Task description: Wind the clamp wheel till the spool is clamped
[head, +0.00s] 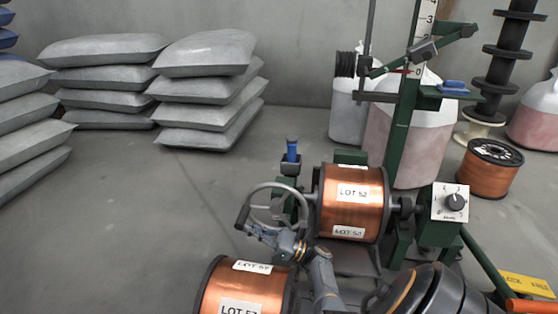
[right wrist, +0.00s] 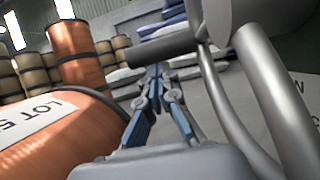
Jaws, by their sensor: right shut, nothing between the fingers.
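The clamp wheel (head: 256,194) is a grey ring on the left end of the green winding stand. A copper spool (head: 352,192) labelled LOT 52 sits in the stand, right of the wheel. My right gripper (head: 249,228) is shut and empty at the near left side of the wheel, by a dark knob (head: 242,216). Whether it touches the wheel or knob I cannot tell. In the right wrist view, the closed fingers (right wrist: 155,72) point away, with grey wheel parts (right wrist: 222,105) close on their right. My left gripper is not in view.
Another copper spool (head: 248,281) stands close in front of the wheel, below my right gripper. A dial box (head: 450,203) is on the stand's right. Grey sacks (head: 207,95) are stacked at the back left. The floor at left is clear.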

